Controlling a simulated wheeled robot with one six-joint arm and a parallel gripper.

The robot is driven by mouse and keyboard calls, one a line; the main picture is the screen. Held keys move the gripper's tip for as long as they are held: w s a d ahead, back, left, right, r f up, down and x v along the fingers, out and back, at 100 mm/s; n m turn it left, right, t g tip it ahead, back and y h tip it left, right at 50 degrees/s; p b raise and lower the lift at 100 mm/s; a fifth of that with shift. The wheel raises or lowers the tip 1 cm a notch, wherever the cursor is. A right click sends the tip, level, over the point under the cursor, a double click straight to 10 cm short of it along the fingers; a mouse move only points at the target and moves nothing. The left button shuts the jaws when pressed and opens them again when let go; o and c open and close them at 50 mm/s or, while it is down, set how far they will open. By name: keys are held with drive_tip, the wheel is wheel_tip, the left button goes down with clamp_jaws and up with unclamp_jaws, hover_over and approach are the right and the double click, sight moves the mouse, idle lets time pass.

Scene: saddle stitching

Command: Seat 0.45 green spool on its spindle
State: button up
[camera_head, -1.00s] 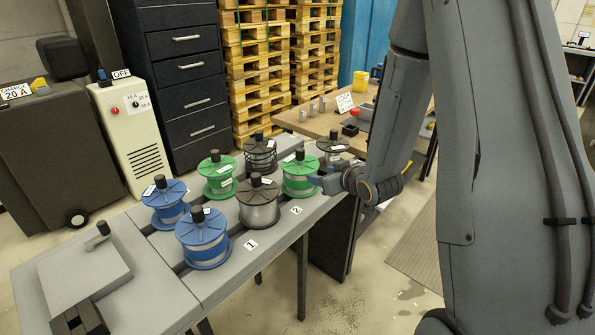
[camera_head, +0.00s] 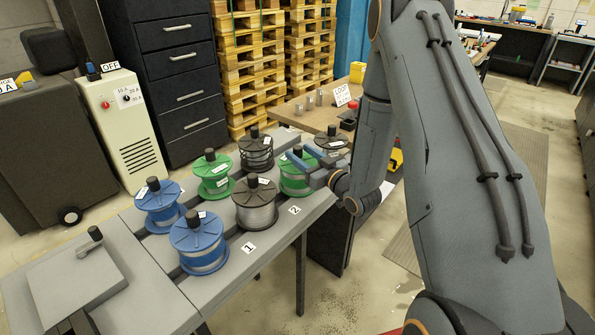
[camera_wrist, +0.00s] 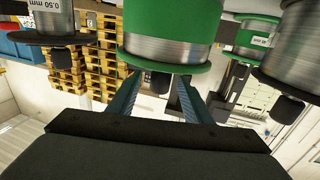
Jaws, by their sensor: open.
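Two green-flanged spools with silvery wire stand on the grey bench: a left one (camera_head: 213,183) and a right one (camera_head: 292,184). Their printed sizes are too small to read, so I cannot tell which is 0.45. My gripper (camera_head: 299,156) is open at the top of the right green spool. In the wrist view, which looks upside down, that spool (camera_wrist: 170,35) fills the top middle. Its black top knob (camera_wrist: 160,82) shows between the two fingers of my gripper (camera_wrist: 158,79). I cannot tell whether the fingers touch it.
Two blue spools (camera_head: 198,247), a dark spool (camera_head: 257,208) and more dark spools (camera_head: 331,139) stand close by in rows. Number tags 1 (camera_head: 248,247) and 2 (camera_head: 295,209) mark the bench edge. A wooden table (camera_head: 290,106) lies behind, with pallets (camera_head: 240,70) beyond.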

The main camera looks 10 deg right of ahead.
drive_tip(key=shift+x, duration=1)
clamp_jaws()
idle(0.6)
drive_tip(key=shift+w+r, duration=0.1)
drive_tip(key=shift+r, duration=0.1)
